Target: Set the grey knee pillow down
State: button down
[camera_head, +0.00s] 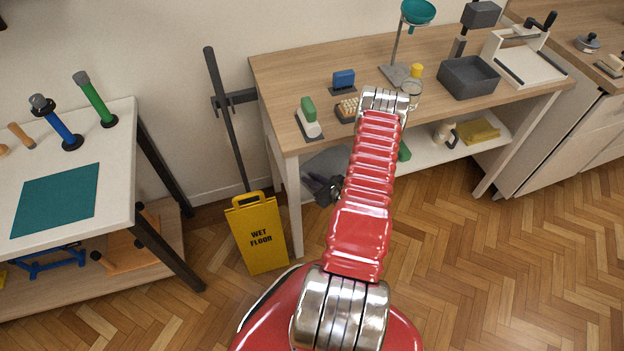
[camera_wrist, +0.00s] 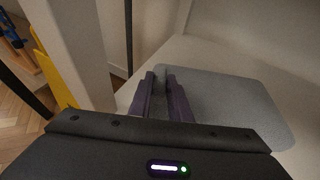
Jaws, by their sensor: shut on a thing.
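The grey knee pillow (camera_wrist: 235,100) is a flat pad with rounded corners in the wrist view. It is over the pale lower shelf of the wooden-topped bench, and I cannot tell whether its underside touches the shelf. My gripper (camera_wrist: 164,75) is shut on the pillow's left part, with its dark fingers close together. In the head view the pillow (camera_head: 322,161) shows only in part, under the bench top, behind my arm and gripper (camera_head: 316,183).
A white bench leg (camera_wrist: 75,45) stands close left of my gripper. A yellow wet-floor sign (camera_head: 258,235) stands in front of the bench's left end. The lower shelf (camera_head: 432,152) also holds a mug (camera_head: 443,132) and a folded yellow cloth (camera_head: 478,131) farther right.

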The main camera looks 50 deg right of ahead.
jog(key=c, duration=1.6)
grip_release()
jog(key=shift+c, duration=0.2)
jog(key=v, duration=1.2)
jog(key=shift+a, duration=0.1)
